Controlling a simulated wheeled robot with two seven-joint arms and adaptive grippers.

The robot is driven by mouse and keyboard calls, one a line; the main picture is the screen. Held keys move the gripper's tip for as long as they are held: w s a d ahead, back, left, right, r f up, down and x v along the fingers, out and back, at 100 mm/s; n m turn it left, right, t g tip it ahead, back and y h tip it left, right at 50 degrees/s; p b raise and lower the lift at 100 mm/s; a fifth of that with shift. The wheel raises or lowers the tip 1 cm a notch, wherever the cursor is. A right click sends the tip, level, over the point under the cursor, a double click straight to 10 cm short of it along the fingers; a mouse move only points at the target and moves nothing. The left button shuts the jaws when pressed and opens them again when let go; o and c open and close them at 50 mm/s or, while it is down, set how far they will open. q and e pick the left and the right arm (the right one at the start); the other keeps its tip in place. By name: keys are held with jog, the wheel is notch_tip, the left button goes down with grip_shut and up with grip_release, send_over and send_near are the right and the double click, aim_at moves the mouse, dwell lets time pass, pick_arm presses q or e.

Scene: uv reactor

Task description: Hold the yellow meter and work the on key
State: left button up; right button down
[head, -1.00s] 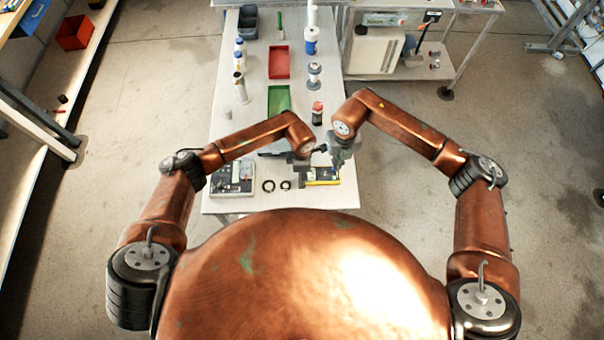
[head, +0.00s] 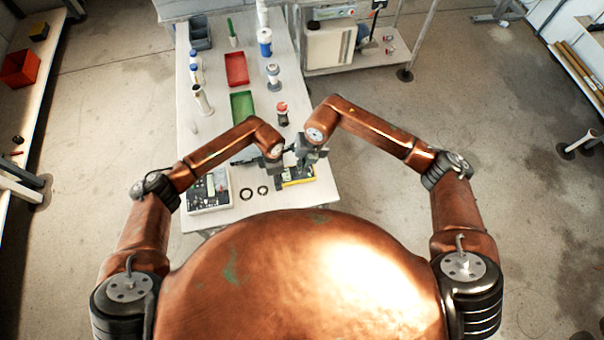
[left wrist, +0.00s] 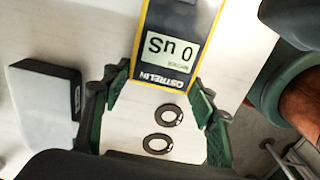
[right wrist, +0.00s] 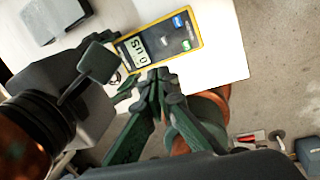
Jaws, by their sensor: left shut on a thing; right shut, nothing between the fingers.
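The yellow meter (head: 300,180) lies near the front edge of the white table, partly hidden by my arms in the head view. Its dark-framed face with a lit display, which seems to read "0 uS", shows in the left wrist view (left wrist: 172,50). My left gripper (left wrist: 162,78) is shut on the meter's labelled end, one finger on each side. My right gripper (right wrist: 160,76) is shut and empty, its tips close beside the meter's edge; contact is unclear.
Two black rings (head: 254,192) lie left of the meter. A boxed instrument (head: 208,192) stands at the table's front left. A green tray (head: 242,105), a red tray (head: 236,69) and a red-capped bottle (head: 282,113) stand farther back.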

jog(key=a+m+y, duration=0.1)
jog(key=m, duration=0.1)
notch_tip(320, 180, up, 2)
jog(key=m+t+y, duration=0.4)
jog(key=m+t, duration=0.1)
jog(key=m, duration=1)
send_over(311, 176)
jog(key=shift+w+r, duration=0.1)
jog(key=shift+f, duration=4.45)
jog(key=shift+f, duration=0.1)
